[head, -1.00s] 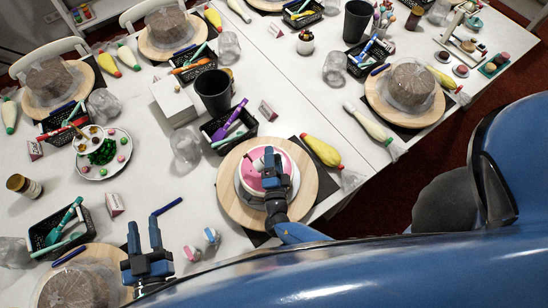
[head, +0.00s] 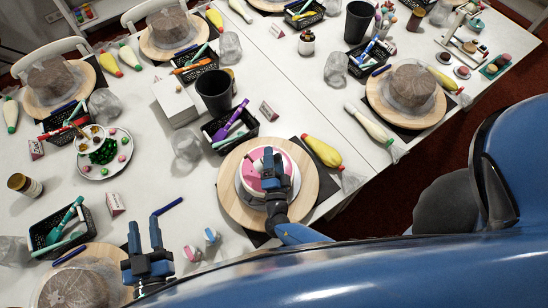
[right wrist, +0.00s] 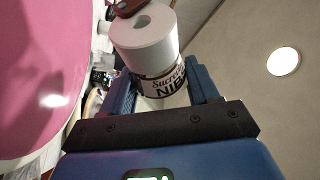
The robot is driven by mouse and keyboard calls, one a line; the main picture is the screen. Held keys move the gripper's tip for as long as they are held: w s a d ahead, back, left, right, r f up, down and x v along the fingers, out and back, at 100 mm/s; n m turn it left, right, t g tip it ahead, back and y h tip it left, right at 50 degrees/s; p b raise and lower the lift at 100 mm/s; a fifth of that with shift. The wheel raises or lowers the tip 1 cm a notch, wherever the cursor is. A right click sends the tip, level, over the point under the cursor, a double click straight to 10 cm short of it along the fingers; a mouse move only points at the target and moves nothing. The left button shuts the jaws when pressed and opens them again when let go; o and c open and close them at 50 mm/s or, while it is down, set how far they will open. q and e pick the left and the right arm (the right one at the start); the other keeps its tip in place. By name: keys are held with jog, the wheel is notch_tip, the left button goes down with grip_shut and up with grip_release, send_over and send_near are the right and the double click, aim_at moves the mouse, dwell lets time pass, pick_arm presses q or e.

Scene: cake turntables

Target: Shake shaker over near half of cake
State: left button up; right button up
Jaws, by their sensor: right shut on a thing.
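The pink-topped cake (head: 250,172) sits on a white board on a round wooden turntable (head: 229,200) at the table's near edge. My right gripper (head: 272,160) is above the cake, hiding part of it. In the right wrist view, the right gripper is shut on a shaker (right wrist: 160,62) with a white top and a label reading "NIBS". The shaker is beside the pink cake top (right wrist: 40,80) in that view. In the head view the shaker is mostly hidden. My left gripper (head: 144,230) is open and empty near the table's front edge.
A yellow piping bag (head: 322,152) lies right of the turntable. A black basket (head: 230,130) and dark cup (head: 213,90) stand behind it.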

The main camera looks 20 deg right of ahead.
jog(key=shift+d+r, duration=0.1)
jog(key=shift+d+r, duration=0.15)
jog(key=shift+d, duration=0.15)
jog(key=shift+a+f, duration=0.2)
jog(key=shift+a, duration=0.25)
jog(key=s+m, duration=0.1)
jog(key=s+d+f+m+g, duration=0.1)
jog(key=shift+d+f+m, duration=0.15)
jog(key=shift+m, duration=0.15)
jog(key=shift+s+d, duration=0.15)
jog(key=shift+d, duration=0.3)
jog(key=shift+a+r+n, duration=0.1)
jog(key=shift+r+n, duration=0.15)
jog(key=shift+n, duration=0.25)
